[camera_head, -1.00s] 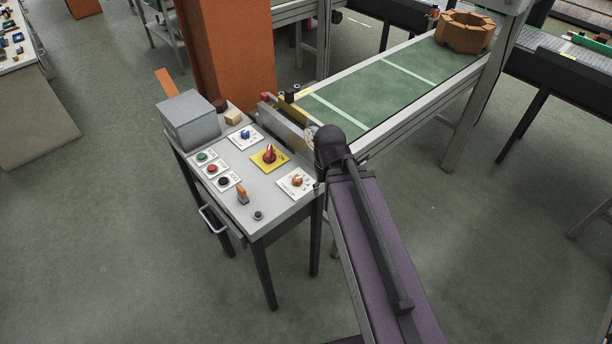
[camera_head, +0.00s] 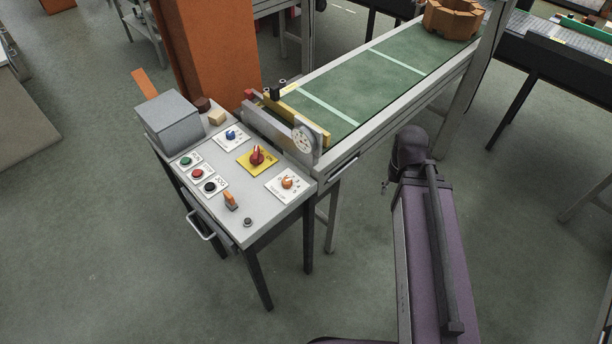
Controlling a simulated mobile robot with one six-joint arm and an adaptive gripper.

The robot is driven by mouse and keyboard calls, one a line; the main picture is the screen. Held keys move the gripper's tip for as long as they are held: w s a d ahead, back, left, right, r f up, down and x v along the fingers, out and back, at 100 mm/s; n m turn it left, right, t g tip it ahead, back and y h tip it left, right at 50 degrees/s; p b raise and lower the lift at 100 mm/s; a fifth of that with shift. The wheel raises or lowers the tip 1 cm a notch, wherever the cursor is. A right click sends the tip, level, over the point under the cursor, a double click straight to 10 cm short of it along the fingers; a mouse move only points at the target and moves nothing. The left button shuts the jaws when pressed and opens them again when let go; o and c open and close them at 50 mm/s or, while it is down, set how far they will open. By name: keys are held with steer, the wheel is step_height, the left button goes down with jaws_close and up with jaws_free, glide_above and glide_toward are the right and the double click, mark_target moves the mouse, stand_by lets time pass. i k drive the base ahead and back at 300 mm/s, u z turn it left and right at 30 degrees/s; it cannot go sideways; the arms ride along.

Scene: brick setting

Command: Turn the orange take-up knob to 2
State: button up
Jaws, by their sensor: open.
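The orange knob (camera_head: 287,183) sits on a white marked plate (camera_head: 279,191) at the right side of the grey control desk (camera_head: 262,209). The plate's numbers and the knob's pointing direction are too small to read. My arm (camera_head: 425,240), purple with a dark joint at its top, stands to the right of the desk, apart from it. My gripper cannot be made out in this view; nothing of mine touches the knob.
The desk also has a red knob (camera_head: 257,156) on a yellow plate, a blue knob (camera_head: 230,134), an orange lever (camera_head: 231,201), push buttons and a grey box (camera_head: 168,122). A green conveyor (camera_head: 350,88) with a round gauge (camera_head: 303,139) adjoins behind.

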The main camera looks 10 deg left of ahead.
mark_target(287, 182)
steer(key=z, duration=0.25)
steer(key=k, duration=1.15)
steer(key=u, duration=0.75)
steer(key=i, duration=1)
